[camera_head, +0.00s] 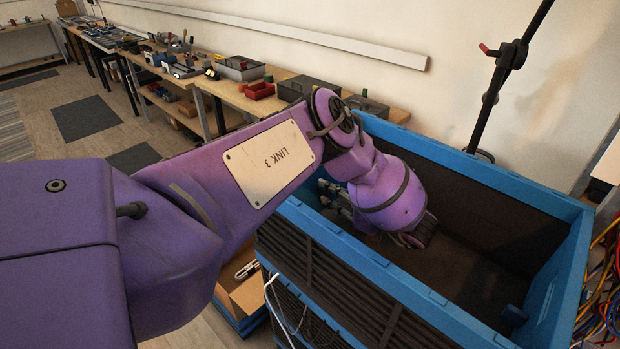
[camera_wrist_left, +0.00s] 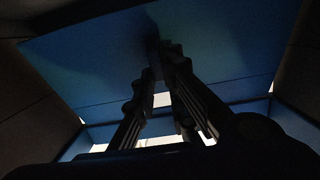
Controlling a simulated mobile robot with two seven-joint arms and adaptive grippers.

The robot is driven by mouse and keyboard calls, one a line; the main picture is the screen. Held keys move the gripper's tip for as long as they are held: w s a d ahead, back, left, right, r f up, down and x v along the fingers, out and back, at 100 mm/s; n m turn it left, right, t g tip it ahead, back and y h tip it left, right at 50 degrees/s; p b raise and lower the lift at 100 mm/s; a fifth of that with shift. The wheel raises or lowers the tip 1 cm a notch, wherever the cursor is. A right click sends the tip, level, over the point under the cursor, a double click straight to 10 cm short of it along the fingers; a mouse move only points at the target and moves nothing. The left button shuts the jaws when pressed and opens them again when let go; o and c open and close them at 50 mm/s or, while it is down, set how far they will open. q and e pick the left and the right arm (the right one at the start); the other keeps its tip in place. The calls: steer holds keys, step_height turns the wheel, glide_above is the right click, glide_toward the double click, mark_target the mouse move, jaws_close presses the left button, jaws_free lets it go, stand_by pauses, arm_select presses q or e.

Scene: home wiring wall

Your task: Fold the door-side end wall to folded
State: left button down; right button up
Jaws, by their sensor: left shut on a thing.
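A large blue crate (camera_head: 465,168) with dark inner faces stands open below me. Its right end wall (camera_head: 566,275) stands up; the left end is mostly hidden behind my left arm. My left gripper (camera_head: 335,197) reaches down into the crate near that left end, its fingers partly hidden by the wrist. In the left wrist view, the left gripper (camera_wrist_left: 158,62) is shut on the edge of a broad blue panel (camera_wrist_left: 95,65), which appears to be an end wall of the crate. The view is dark, and the panel's exact tilt cannot be told. My right gripper is not in view.
A workbench (camera_head: 285,75) with tools and bins runs along the wall behind the crate. A dark pole with a red lever (camera_head: 488,50) rises behind it. Coloured cables (camera_head: 603,290) hang at the right. A tray (camera_head: 243,290) lies low beside the crate.

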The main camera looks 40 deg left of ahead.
arm_select(q)
steer(key=shift+d, duration=0.1)
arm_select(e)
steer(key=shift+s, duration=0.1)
arm_select(q)
steer(key=shift+r, duration=0.1)
steer(key=shift+d+r+p, duration=0.35)
steer(key=shift+d+r, duration=0.25)
steer(key=shift+d, duration=0.25)
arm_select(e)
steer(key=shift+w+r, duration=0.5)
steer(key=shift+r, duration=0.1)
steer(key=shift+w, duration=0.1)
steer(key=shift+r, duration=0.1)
arm_select(q)
steer(key=shift+s+d+r+p, duration=0.1)
steer(key=shift+d+r+p, duration=0.25)
steer(key=shift+d+r, duration=0.4)
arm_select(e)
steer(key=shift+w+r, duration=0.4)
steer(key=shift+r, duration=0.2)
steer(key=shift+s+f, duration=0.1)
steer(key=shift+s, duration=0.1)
